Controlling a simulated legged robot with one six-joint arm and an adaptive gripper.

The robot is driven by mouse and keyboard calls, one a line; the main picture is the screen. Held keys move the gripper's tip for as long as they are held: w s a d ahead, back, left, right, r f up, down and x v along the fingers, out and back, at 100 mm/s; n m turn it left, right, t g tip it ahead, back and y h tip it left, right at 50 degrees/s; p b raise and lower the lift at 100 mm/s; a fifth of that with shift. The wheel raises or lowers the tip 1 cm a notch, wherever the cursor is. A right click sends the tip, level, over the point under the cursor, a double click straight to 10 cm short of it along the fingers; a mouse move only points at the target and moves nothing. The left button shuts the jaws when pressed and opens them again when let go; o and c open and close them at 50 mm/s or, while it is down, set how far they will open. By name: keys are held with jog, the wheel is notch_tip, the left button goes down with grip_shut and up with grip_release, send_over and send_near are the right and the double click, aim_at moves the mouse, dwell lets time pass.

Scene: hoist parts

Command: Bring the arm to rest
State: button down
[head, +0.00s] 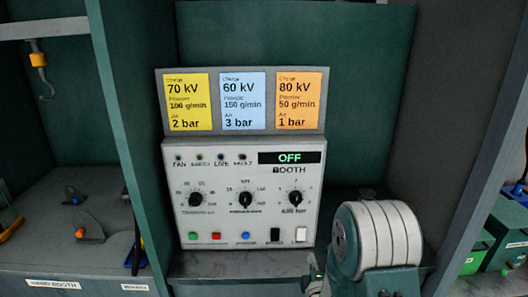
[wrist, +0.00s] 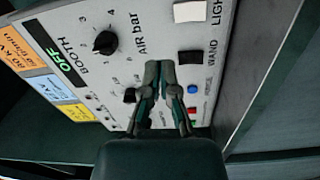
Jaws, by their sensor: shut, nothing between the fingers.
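My gripper (wrist: 159,68) shows in the wrist view with its two fingers together and nothing between them. It points toward the grey booth control panel (wrist: 215,70), in front of its lower part; I cannot tell the exact gap. In the head view my arm's thick grey and green joint stands at the lower right, before the panel's lower right corner. The panel (head: 225,224) is upright in the head view, and its display (head: 290,157) reads OFF. The fingers are not clearly seen in the head view.
Yellow, blue and orange cards (head: 187,101) are on the board above the panel. A hook (head: 40,68) hangs at the upper left. A left bay labelled HAND BOOTH (head: 53,284) holds small parts. Green bins (head: 476,250) stand at the right. Dark partitions flank the panel.

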jog(key=s+r+m+g, duration=0.65)
jog(key=r+m, duration=0.25)
jog(key=r, duration=0.4)
jog(key=s+r+m+g, duration=0.2)
jog(key=s+m+g, duration=0.1)
jog(key=s, duration=0.8)
jog(key=s+r+m+g, duration=0.3)
jog(key=s+m, duration=0.1)
jog(key=s, duration=0.8)
jog(key=shift+a+m, duration=0.15)
jog(key=shift+m, duration=0.25)
jog(key=shift+s+r, duration=0.1)
